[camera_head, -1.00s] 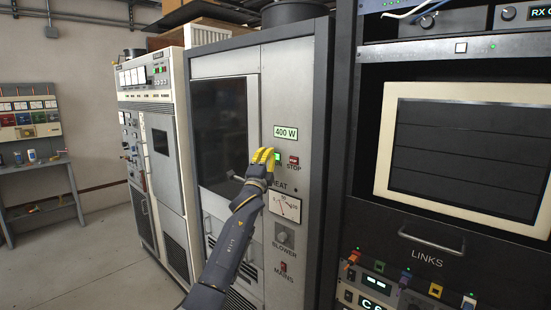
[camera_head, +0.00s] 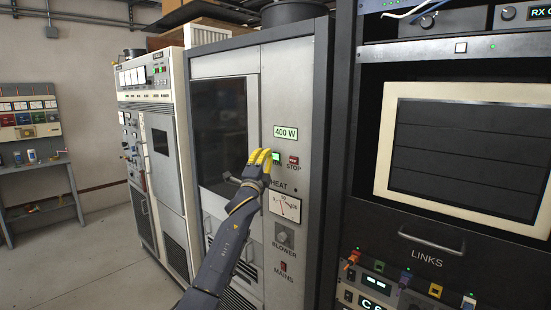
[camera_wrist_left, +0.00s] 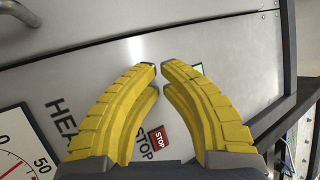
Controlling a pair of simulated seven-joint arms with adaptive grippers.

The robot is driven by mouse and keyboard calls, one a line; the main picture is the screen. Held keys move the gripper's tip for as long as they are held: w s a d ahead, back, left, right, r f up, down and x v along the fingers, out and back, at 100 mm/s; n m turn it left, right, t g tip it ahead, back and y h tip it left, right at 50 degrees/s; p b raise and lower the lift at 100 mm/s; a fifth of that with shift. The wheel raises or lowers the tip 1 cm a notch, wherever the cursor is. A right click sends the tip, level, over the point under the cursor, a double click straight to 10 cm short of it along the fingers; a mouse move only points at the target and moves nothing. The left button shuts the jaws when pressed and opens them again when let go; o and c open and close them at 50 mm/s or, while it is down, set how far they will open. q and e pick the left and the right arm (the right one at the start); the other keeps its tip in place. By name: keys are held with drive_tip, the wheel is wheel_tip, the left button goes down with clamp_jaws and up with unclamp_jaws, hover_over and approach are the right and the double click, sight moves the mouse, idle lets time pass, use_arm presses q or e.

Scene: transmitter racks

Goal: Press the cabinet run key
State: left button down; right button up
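The green run key (camera_head: 276,157) is on the grey cabinet's front, below the green "400 W" readout (camera_head: 286,133). It looks lit, and its label is partly covered. My left gripper (camera_head: 264,153) is just left of the key in the head view; contact with it cannot be made out. In the left wrist view my yellow fingers (camera_wrist_left: 157,67) bend together with only a narrow gap at the tips and nothing between them. They hide the run key there. The red STOP key (camera_head: 293,160) sits right of the run key; it also shows in the left wrist view (camera_wrist_left: 158,138). My right gripper is out of view.
Below the keys are a dial meter (camera_head: 285,207), a BLOWER knob (camera_head: 284,239) and a MAINS switch (camera_head: 284,267). A door handle (camera_head: 232,178) is left of my gripper. A dark rack (camera_head: 435,240) stands to the right.

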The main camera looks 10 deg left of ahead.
use_arm(q)
drive_tip(key=shift+s, duration=0.1)
drive_tip(key=shift+s+a, duration=0.4)
drive_tip(key=shift+s, duration=0.3)
drive_tip(key=shift+s+a, duration=0.4)
drive_tip(key=shift+s, duration=0.3)
drive_tip(key=shift+s+a, duration=0.4)
drive_tip(key=shift+s, duration=0.3)
